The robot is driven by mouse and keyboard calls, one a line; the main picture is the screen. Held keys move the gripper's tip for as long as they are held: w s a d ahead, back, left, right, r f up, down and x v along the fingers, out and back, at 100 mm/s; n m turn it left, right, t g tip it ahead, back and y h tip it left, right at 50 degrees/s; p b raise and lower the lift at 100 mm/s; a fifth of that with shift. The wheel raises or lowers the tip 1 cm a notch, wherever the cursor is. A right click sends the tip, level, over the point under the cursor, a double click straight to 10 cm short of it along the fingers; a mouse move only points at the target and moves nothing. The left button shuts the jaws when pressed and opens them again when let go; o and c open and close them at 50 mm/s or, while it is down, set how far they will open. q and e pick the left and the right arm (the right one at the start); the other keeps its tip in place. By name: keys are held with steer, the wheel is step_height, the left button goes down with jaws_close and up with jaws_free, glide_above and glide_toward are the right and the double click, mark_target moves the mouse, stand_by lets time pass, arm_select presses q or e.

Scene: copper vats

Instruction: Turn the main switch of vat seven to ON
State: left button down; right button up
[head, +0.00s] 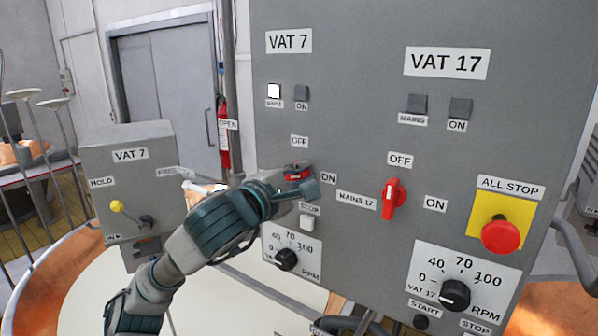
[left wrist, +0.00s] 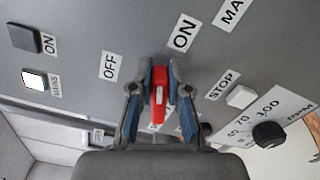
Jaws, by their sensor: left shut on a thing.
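The red main switch of vat seven (head: 297,172) sits on the grey panel below the VAT 7 label (head: 289,41). Its OFF label (head: 299,141) is above it and its ON label (head: 328,178) is to the right. My left gripper (head: 303,185) is at the switch and partly hides it. In the left wrist view the red handle (left wrist: 159,95) is between the two fingers of my left gripper (left wrist: 160,98), which are shut on it. The handle's long axis points roughly toward the ON label (left wrist: 184,33). My right gripper is not in view.
VAT 7's MAINS lamp (head: 274,91) is white; its ON lamp (head: 302,93) is dark. A white stop button (head: 307,223) and speed knob (head: 287,260) are close below. Vat 17's red switch (head: 392,199) and the all-stop button (head: 501,235) are to the right.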

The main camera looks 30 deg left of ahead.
arm_select(q)
steer(key=shift+w+f+m, duration=0.1)
steer(key=shift+f+m, duration=0.25)
steer(key=shift+m, duration=0.6)
steer(key=shift+f+m, duration=0.35)
steer(key=shift+m, duration=0.6)
steer(key=shift+d, duration=0.1)
steer(key=c, duration=1.1)
jaws_free()
steer(key=shift+c, duration=0.2)
steer(key=shift+w+f, duration=0.1)
steer(key=shift+w, duration=0.15)
